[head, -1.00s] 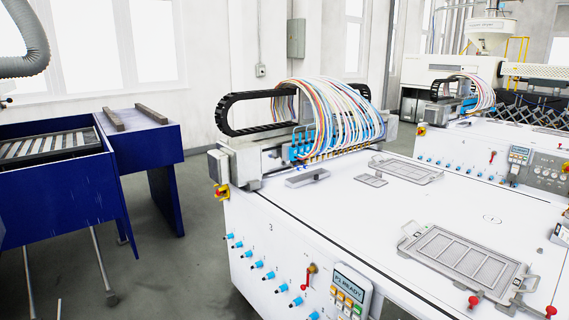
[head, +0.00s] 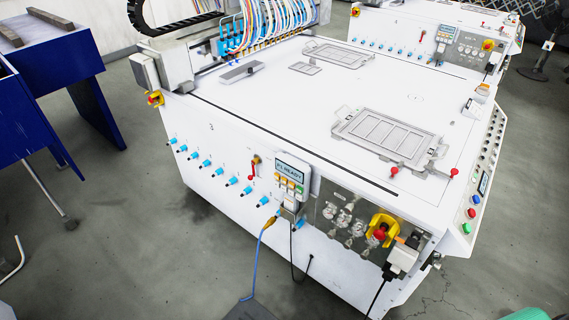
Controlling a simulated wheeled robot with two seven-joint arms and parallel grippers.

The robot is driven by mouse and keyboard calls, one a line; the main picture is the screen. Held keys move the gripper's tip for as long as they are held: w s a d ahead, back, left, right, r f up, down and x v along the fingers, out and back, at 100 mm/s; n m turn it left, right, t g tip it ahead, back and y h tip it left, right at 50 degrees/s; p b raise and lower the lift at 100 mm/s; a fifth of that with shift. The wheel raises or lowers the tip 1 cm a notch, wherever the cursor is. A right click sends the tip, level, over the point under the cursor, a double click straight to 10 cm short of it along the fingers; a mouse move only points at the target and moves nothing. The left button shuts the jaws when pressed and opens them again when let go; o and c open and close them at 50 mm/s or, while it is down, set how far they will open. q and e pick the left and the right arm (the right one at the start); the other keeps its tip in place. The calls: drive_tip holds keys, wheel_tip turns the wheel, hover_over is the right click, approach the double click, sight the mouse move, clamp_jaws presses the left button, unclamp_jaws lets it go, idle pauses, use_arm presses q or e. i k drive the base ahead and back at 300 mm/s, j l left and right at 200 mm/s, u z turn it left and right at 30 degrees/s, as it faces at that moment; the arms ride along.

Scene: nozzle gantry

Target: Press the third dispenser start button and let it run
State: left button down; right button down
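The near dispenser machine (head: 150,120) is a large white cabinet with a flat white top. A small mark that looks like a 3 is on its front. A control box (head: 291,176) on the front edge has a display reading what looks like "P1 READY", with small green, yellow and orange keys below it. On the right side panel are a green button (head: 467,228), a red button (head: 472,213) and a blue button (head: 476,199). I cannot read any button labels. Neither of my grippers is in view.
A yellow and red switch (head: 381,232) and a plugged cable sit on the front. A framed grey plate (head: 388,137) lies on the top. A second white machine (head: 400,22) stands behind. A blue bench (head: 55,50) is at left. Grey floor (head: 150,250) in front is mostly clear.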

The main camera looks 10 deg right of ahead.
sight(467, 226)
drive_tip(key=z, duration=1.8)
